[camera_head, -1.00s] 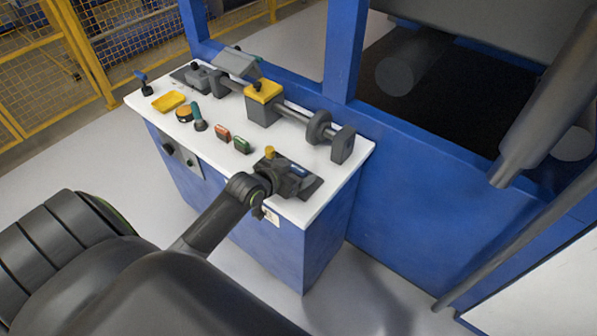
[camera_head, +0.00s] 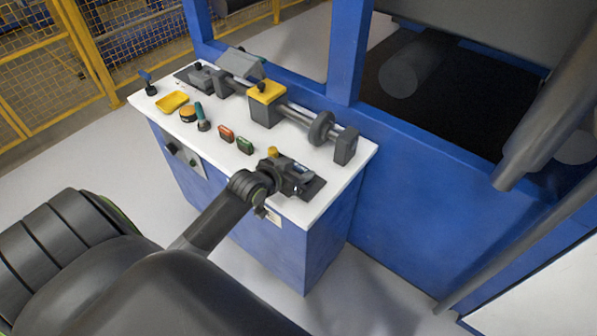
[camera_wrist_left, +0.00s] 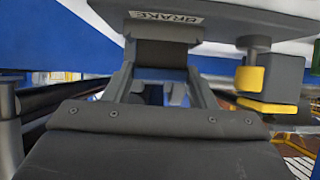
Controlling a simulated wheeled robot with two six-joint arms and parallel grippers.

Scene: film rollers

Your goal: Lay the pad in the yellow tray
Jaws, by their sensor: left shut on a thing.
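The yellow tray (camera_head: 172,102) lies at the far left of the white bench top, and it looks empty. My left gripper (camera_head: 287,178) is at the near right end of the bench, at the dark brake unit (camera_head: 314,188) with its yellow knob (camera_head: 272,152). In the left wrist view my left gripper (camera_wrist_left: 161,75) is shut on a dark block, seemingly the pad (camera_wrist_left: 161,53), directly against or close to the grey plate marked BRAKE (camera_wrist_left: 225,18). I cannot tell whether the pad is clear of the unit. My right gripper is not in view.
Red (camera_head: 226,133) and green (camera_head: 245,145) blocks, a teal-topped tool (camera_head: 202,120) and an orange round thing (camera_head: 188,114) lie between unit and tray. A roller shaft (camera_head: 300,113) with a yellow-topped block (camera_head: 266,93) runs along the bench's back. Blue frame posts stand behind.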

